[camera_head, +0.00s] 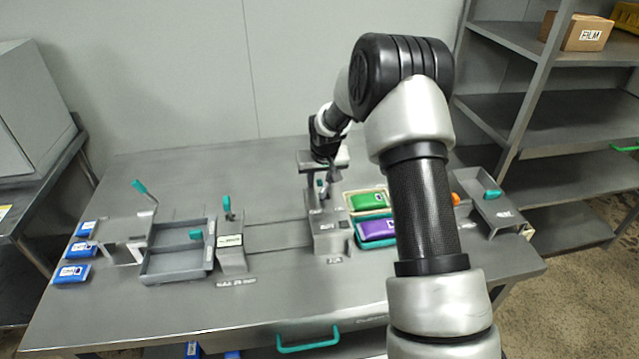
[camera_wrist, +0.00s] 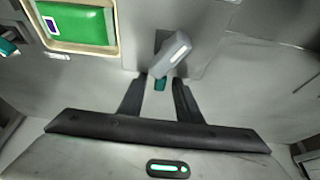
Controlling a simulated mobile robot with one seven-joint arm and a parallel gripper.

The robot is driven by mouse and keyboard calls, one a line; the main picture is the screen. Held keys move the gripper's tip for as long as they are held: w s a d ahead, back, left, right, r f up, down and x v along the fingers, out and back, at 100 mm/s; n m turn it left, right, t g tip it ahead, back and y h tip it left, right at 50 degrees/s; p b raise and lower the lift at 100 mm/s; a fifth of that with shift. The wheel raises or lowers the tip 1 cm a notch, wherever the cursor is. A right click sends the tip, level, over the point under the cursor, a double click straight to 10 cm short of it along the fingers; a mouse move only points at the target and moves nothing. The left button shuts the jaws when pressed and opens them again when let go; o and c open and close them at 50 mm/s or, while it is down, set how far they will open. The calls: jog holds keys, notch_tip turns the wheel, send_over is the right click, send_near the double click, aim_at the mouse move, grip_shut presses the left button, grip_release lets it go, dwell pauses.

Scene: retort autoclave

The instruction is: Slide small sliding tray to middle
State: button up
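A grey shallow tray with a raised rim (camera_head: 178,277) sits on the left half of the table, with a teal knob (camera_head: 195,235) on it. It appears to be the sliding tray. A flat track (camera_head: 278,236) runs right from it to a grey block station (camera_head: 330,243). My gripper (camera_head: 324,186) points down over that station. In the wrist view my gripper (camera_wrist: 161,78) has its fingers apart. A grey lever (camera_wrist: 172,54) with a teal end (camera_wrist: 160,84) shows between and beyond the fingertips. Whether they touch it cannot be told.
A grey stop with a teal lever (camera_head: 231,258) stands right of the tray. Green (camera_head: 366,202) and purple (camera_head: 376,230) packs lie right of the station. Several blue packs (camera_head: 72,273) line the left edge. Another tray (camera_head: 500,214) is at far right; shelving (camera_head: 560,145) stands beyond.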

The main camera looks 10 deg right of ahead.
jog(key=shift+w+f, duration=0.2)
jog(key=shift+f, duration=0.2)
jog(key=shift+c, duration=0.2)
grip_shut()
jog(key=a+b, duration=0.3)
jog(key=a, duration=0.9)
jog(key=shift+a, duration=0.3)
jog(key=shift+o, duration=0.2)
grip_release()
